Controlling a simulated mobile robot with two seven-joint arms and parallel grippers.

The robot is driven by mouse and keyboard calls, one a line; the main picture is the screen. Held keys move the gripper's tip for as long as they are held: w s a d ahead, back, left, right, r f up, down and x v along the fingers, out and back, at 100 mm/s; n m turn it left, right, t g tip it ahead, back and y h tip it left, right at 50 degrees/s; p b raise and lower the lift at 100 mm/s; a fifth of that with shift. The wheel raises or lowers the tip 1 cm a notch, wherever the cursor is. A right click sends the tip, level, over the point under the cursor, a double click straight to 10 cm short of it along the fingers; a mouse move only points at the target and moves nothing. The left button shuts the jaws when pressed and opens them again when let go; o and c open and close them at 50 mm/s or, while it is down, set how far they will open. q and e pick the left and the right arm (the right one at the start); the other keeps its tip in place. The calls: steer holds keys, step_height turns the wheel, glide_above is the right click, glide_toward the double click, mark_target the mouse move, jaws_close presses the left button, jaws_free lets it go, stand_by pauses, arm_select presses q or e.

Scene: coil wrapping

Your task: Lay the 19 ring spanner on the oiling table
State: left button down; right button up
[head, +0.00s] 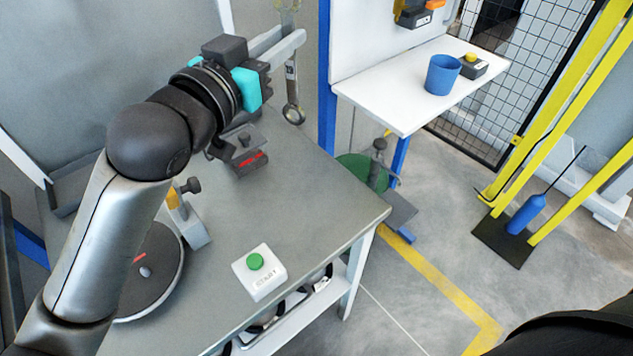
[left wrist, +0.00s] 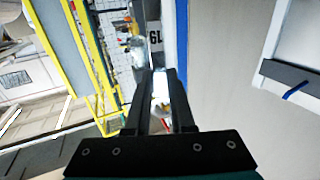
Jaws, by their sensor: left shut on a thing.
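My left gripper (head: 292,42) is shut on a metal ring spanner (head: 291,88), gripped partway along its length. The spanner hangs roughly upright above the back right part of the grey table, its lower ring end clear of the gripper. In the left wrist view, the fingers (left wrist: 160,118) close on a bright strip of the spanner (left wrist: 160,88). No label shows which table is the oiling table: a grey table (head: 325,205) lies below the arm and a white table (head: 385,100) stands behind to the right. My right gripper is not in view.
The grey table bears a green start button box (head: 260,271), a dark round plate (head: 150,285) and a dark device (head: 245,153).

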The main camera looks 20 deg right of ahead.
arm_select(q)
steer(key=b, duration=0.2)
glide_above(293, 123)
steer(key=v, duration=0.2)
step_height(293, 123, down, 7)
steer(key=shift+r, duration=0.1)
step_height(293, 123, down, 8)
steer(key=shift+r+b, duration=0.25)
steer(key=shift+b, duration=0.7)
step_height(293, 123, down, 5)
steer(key=shift+f+b, duration=0.15)
steer(key=shift+b, duration=0.55)
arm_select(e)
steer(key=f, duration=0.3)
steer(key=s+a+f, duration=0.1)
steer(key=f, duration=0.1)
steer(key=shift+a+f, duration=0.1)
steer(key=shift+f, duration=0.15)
arm_select(q)
steer(key=c, duration=0.8)
jaws_free()
steer(key=shift+f, duration=0.15)
steer(key=shift+o, duration=0.2)
